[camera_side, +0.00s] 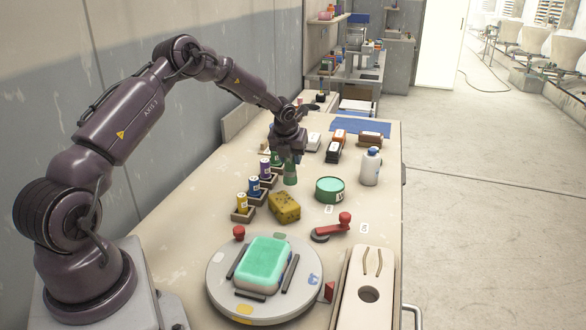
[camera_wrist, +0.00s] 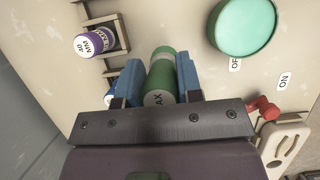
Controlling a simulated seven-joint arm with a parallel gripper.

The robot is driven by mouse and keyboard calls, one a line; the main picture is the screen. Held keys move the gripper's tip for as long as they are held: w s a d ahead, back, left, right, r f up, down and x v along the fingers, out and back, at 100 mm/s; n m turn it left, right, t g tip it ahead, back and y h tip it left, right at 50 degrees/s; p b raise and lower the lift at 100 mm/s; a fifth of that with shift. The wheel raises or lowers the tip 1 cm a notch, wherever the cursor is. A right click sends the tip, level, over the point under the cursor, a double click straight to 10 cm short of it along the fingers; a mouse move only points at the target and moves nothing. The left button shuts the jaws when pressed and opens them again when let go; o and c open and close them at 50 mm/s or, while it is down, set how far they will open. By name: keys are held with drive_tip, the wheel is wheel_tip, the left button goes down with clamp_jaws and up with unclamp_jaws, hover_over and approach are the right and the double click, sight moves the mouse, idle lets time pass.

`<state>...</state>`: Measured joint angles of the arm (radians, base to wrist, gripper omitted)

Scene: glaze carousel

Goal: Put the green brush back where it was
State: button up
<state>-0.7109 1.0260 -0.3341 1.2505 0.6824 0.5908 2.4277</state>
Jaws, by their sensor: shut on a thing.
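My gripper (camera_side: 289,156) is shut on the green brush (camera_side: 290,176), which shows as a thick green cylinder hanging upright above the table. In the wrist view the brush (camera_wrist: 160,78) sits between the two blue fingers, its grey end marked with letters ending in "AX". Small wooden holders stand in a row left of the gripper, with a yellow brush (camera_side: 242,201), a blue brush (camera_side: 254,187) and a purple brush (camera_side: 265,169). Another green shape (camera_side: 277,158) shows at the row's far end, partly hidden by the gripper. The purple one (camera_wrist: 89,41) also shows in the wrist view.
A green round tin (camera_side: 329,190) and a white bottle (camera_side: 370,167) stand right of the gripper. A yellow sponge (camera_side: 284,207) lies in front. Nearer are a turntable (camera_side: 222,285) with a green-topped block (camera_side: 263,262) and a red-knobbed lever (camera_side: 344,220). Boxes stand behind.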

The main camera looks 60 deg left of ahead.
drive_tip(key=shift+w+a+f, duration=0.3)
drive_tip(key=shift+w+f, duration=0.2)
drive_tip(key=shift+f, duration=1.75)
drive_tip(key=shift+f, duration=0.15)
drive_tip(key=o, duration=0.9)
drive_tip(key=shift+o, duration=0.2)
